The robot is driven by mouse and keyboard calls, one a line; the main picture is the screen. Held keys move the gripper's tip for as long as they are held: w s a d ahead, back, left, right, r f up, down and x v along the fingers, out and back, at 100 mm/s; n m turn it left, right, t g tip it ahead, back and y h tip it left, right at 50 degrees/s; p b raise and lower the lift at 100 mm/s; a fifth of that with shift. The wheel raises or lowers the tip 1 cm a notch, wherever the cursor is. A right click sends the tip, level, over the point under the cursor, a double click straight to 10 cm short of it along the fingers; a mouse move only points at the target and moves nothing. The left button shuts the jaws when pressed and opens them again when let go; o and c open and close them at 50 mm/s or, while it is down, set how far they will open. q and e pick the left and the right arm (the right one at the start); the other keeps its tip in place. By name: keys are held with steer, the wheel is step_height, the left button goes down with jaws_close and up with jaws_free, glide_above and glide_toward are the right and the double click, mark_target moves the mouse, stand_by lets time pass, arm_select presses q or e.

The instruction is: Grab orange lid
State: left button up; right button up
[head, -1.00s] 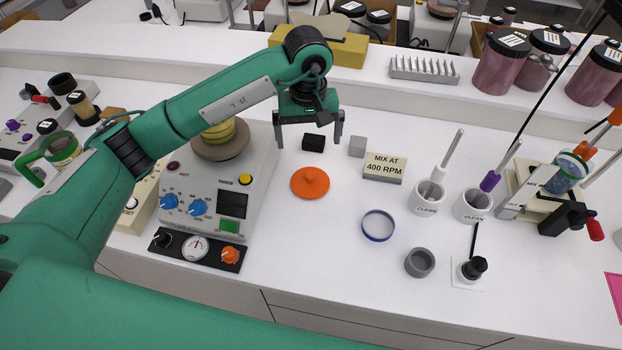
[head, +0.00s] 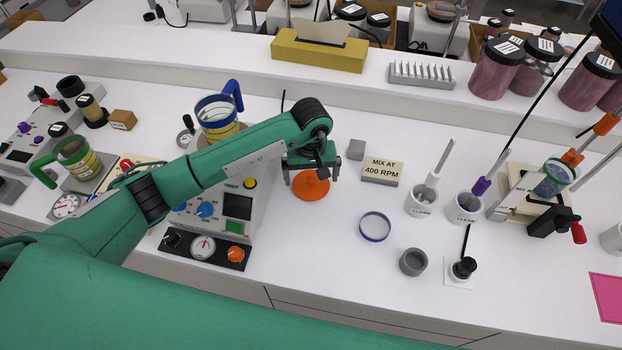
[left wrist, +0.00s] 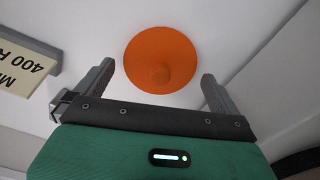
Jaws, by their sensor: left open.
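The orange lid (head: 311,188) is a round disc with a small knob on top. It lies flat on the white table, just right of the mixing machine. My left gripper (head: 312,178) is over the lid's far part in the head view, open and empty. In the left wrist view the lid (left wrist: 161,60) shows whole, beyond and between the two spread fingertips of the gripper (left wrist: 157,75). I cannot tell from these frames how high the fingers are above it. My right gripper is not in view.
The mixing machine (head: 238,207) with knobs stands close on the left, a blue-handled jug (head: 217,110) on it. Table in front of the lid is clear.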

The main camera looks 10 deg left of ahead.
arm_select(q)
steer(key=shift+f, duration=0.75)
steer(key=shift+c, duration=0.4)
steer(key=c, duration=0.6)
steer(key=shift+c, duration=0.2)
steer(key=shift+r, duration=0.15)
